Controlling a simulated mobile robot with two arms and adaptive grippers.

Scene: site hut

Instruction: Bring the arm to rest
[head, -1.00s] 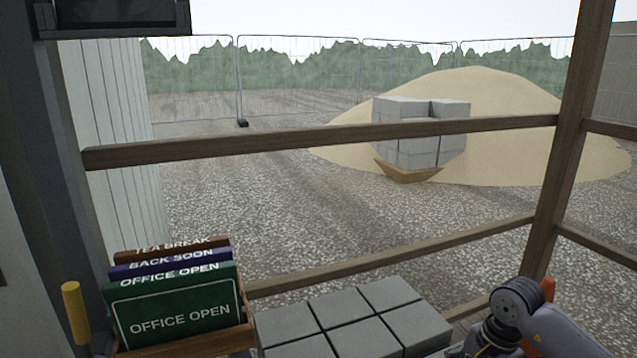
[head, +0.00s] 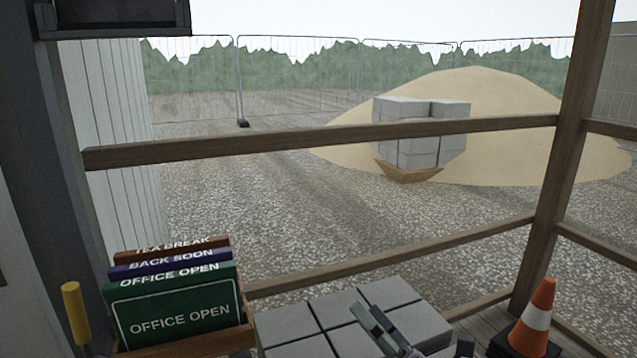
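My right gripper (head: 369,313) shows at the bottom of the head view, in front of the grey blocks. Its two grey fingers point up and to the left and lie close together in the picture. I cannot tell whether they are open or shut, and I see nothing held between them. Part of my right arm shows low at the bottom edge; the rest is out of view. My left gripper is not in view.
Grey paving blocks (head: 312,312) lie at the bottom centre. A wooden rack (head: 190,347) of signs, with a green OFFICE OPEN sign (head: 180,312) in front, stands left beside a yellow handle (head: 75,312). A traffic cone (head: 535,318) stands right. Wooden rails (head: 330,140) cross ahead.

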